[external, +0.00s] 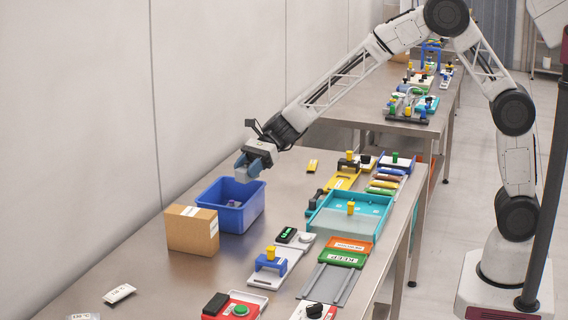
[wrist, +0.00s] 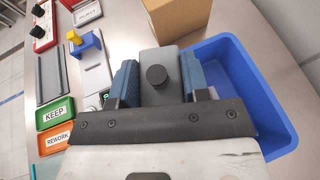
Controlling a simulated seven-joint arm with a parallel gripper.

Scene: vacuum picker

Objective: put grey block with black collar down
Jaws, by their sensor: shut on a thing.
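My gripper (external: 254,168) is above the blue bin (external: 246,215) in the external view. Its blue fingers are shut on a grey block (wrist: 161,57), which has a round black part (wrist: 157,76) facing the wrist camera. The block is between the two fingers (wrist: 160,82) in the wrist view, with the blue bin (wrist: 275,105) behind and to the right. In the external view the grey block (external: 241,174) is partly hidden by the fingers. A small item (external: 234,203) lies inside the bin.
A cardboard box (external: 190,232) stands beside the bin. A green KEEP tray (external: 343,259) and an orange REWORK tray (external: 351,244) lie to the right, near a teal tray (external: 330,222). A blue stand with a yellow knob (external: 271,262) is in front. Bare table lies left of the stand.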

